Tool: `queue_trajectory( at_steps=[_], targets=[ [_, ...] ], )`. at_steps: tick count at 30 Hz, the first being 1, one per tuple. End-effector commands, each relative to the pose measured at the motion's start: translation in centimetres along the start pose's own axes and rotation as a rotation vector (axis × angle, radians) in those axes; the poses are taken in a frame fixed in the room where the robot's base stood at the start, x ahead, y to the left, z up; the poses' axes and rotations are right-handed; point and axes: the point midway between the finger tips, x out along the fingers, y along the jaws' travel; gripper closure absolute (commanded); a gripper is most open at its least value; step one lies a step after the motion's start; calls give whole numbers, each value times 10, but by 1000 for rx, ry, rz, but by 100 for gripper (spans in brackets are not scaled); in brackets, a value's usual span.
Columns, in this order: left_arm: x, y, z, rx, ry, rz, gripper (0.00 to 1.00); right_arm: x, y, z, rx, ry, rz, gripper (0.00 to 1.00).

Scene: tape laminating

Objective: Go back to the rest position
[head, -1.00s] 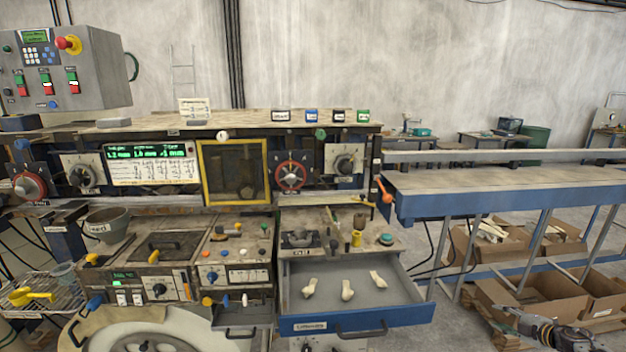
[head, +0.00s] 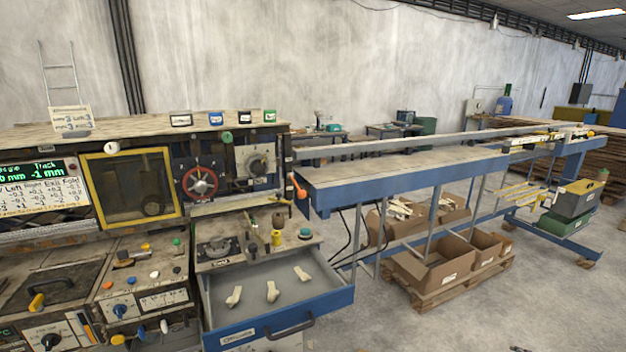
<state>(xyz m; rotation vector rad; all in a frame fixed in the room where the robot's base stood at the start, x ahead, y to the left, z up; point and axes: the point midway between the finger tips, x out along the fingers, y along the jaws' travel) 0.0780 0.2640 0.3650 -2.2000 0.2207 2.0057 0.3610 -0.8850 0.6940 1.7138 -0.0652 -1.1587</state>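My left gripper is not in the head view. Of my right gripper only a small dark piece, probably a fingertip, shows at the bottom edge (head: 520,348), over the concrete floor right of the machine. Its fingers are cut off, so whether it is open or shut is hidden. It is apart from the machine and the open drawer. The laminating machine fills the left, with a yellow-framed window (head: 82,188), a red handwheel (head: 200,182) and a dial (head: 257,163). The blue-fronted drawer (head: 330,300) is pulled open, with three pale pieces (head: 272,291) lying in it.
A long blue-edged table (head: 400,190) extends to the right from the machine. Cardboard boxes (head: 432,266) stand on a pallet below it. The floor (head: 440,325) at front right is clear.

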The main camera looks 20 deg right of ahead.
Motion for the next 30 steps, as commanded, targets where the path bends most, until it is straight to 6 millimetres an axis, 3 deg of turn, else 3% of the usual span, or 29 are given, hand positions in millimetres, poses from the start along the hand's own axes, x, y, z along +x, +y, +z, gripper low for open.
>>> queue_trajectory(
  at_steps=[1,6,18,26,30],
  targets=[
    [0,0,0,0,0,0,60,-4,-10,24,8,-47,-11,58],
    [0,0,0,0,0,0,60,-20,-34,89,36,-184,-38,58],
    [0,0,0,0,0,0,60,-54,-68,182,71,-385,-85,58],
    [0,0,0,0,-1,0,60,-54,-129,161,112,-369,-143,58],
    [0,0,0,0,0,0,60,-56,-171,146,140,-358,-183,58]
  ],
)
